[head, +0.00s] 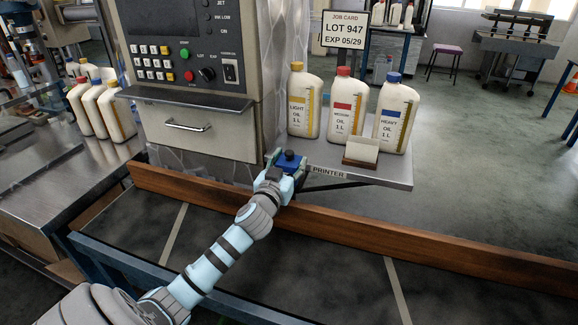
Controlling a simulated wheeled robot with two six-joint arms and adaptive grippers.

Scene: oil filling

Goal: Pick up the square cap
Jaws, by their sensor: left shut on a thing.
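I cannot make out a square cap for certain in the head view. My left gripper (285,169) is at the left end of the metal shelf, beside the PRINTER label. It is shut on a small blue block with a dark round knob on top (290,158). The fingers and wrist hide the block's lower part, so I cannot tell whether it touches the shelf. My right gripper is not in view.
Light (305,102), medium (344,108) and heavy (395,117) oil bottles stand on the shelf (395,172), behind a small card holder (361,153). A control cabinet (190,80) stands left. A wooden rail (400,240) runs in front. More bottles (116,112) stand far left.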

